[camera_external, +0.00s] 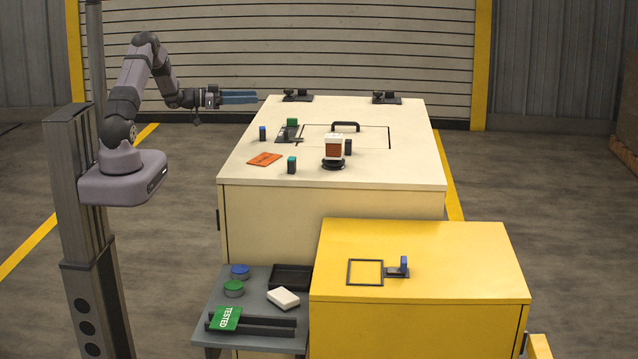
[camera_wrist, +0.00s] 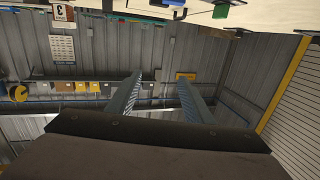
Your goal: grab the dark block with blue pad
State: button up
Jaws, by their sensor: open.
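A small dark block with a blue pad on top (camera_external: 262,133) stands upright near the left edge of the cream bench. Another dark piece with a blue pad (camera_external: 404,266) stands in a small holder on the yellow bench.
On the cream bench (camera_external: 330,180) are dark blocks with green pads (camera_external: 291,165), an orange card (camera_external: 264,159), a white-and-brown piece on a black stand (camera_external: 333,150) and a black handle (camera_external: 346,126). A grey side shelf (camera_external: 213,290) holds round buttons. Air around my gripper is free.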

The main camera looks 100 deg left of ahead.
jog(key=s, duration=0.3)
send_near(262, 127)
jog(key=w, duration=0.1)
jog(key=w+f, duration=0.1)
jog(key=shift+w+a+f+t+h, duration=0.1)
jog(key=shift+w+t+h, duration=0.2)
jog(key=shift+w+t, duration=0.1)
jog(key=shift+w+a+p, duration=0.1)
jog(key=shift+w+p, duration=0.3)
jog(key=shift+w, duration=0.25)
jog(key=shift+w+a, duration=0.15)
jog(key=shift+w, duration=0.3)
jog(key=shift+w+a+p, duration=0.15)
jog(key=shift+w+p, duration=0.35)
jog(key=shift+p, duration=0.15)
jog(key=shift+a+p+x, duration=0.2)
jog(key=shift+p+x, duration=0.8)
jog(key=shift+x, duration=1.05)
jog(key=shift+s, duration=0.1)
jog(key=shift+c, duration=0.6)
jog(key=c, duration=1)
